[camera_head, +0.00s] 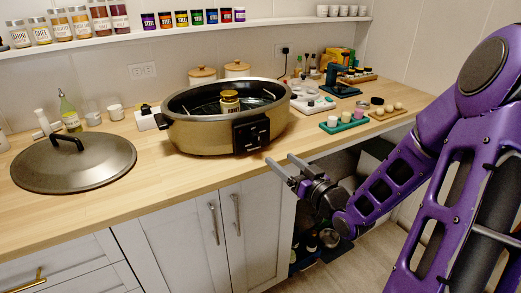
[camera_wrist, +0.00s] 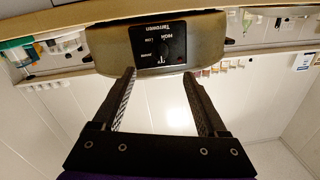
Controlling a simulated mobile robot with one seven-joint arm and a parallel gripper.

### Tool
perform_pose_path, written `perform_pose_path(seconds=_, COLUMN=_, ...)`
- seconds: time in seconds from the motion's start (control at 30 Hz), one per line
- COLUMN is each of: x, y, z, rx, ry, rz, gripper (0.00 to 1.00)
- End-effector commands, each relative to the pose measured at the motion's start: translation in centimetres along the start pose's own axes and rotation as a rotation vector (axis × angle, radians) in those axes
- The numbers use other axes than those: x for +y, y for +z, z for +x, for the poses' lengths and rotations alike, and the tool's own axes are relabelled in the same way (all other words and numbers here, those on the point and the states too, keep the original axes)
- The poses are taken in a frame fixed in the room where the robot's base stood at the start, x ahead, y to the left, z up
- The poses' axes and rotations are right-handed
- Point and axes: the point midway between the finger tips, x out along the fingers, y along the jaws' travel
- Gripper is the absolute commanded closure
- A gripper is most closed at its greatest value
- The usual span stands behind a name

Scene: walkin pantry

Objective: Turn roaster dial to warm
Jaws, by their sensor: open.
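The roaster (camera_head: 190,135) is a large oval gold-brown pot with a dark rim, standing uncovered on the wooden counter. Its black control panel (camera_head: 251,133) is on the front wall. In the wrist view the panel (camera_wrist: 165,45) appears upside down beyond my fingers, with white lettering around a dark dial (camera_wrist: 164,48); the dial's exact setting is too small to tell. My gripper (camera_head: 278,158) is open and empty, in front of the counter edge, right of and below the panel. In the wrist view the gripper (camera_wrist: 160,72) has its two fingers spread, apart from the panel.
A dark domed lid (camera_head: 73,163) lies on the counter at left. A gold-lidded jar (camera_head: 229,103) shows inside the roaster. Cabinet doors (camera_head: 190,238) are below. The space before the counter is open.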

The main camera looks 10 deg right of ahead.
Motion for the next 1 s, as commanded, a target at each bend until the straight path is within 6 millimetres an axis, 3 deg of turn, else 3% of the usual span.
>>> perform_pose_path(seconds=0.3, x=-0.1, y=0.0, z=7.1, rx=0.001, ry=-0.003, rz=0.000, gripper=0.25)
perform_pose_path(seconds=0.5, x=0.0, y=0.0, z=10.0, rx=0.000, ry=-0.002, rz=-0.001, gripper=0.25)
perform_pose_path(seconds=0.7, x=0.0, y=0.0, z=11.3, rx=-0.001, ry=-0.001, rz=-0.001, gripper=0.25)
perform_pose_path(seconds=0.97, x=0.0, y=0.0, z=11.3, rx=-0.001, ry=0.000, rz=-0.001, gripper=0.25)
perform_pose_path(seconds=1.0, x=0.0, y=0.0, z=11.3, rx=-0.001, ry=0.000, rz=-0.001, gripper=0.30)
